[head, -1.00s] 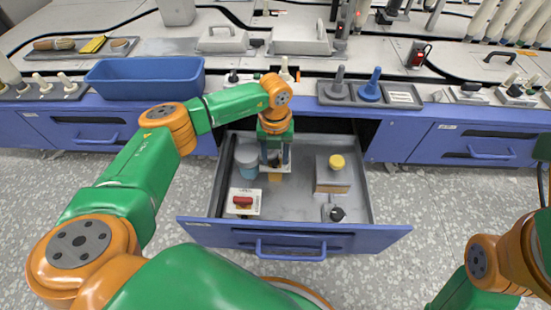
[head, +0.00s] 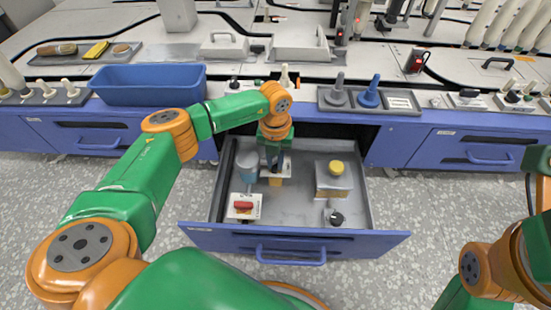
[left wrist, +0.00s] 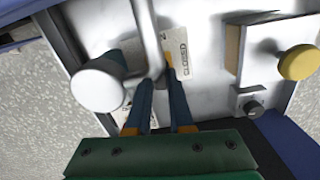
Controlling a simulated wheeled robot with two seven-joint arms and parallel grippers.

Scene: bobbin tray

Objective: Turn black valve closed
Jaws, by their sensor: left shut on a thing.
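My left gripper (head: 275,172) reaches down into the open drawer, over a white plate that bears a CLOSED label (left wrist: 184,62). In the left wrist view its dark fingers (left wrist: 160,100) are close together and shut at this plate. The black valve's handle is between the fingers and mostly hidden by them, so its exact angle cannot be told. A grey bar (left wrist: 147,35) runs close beside the fingertips. My right arm shows at the right edge; its gripper is out of view.
A blue bin (head: 147,86) stands on the bench. The drawer's middle is clear.

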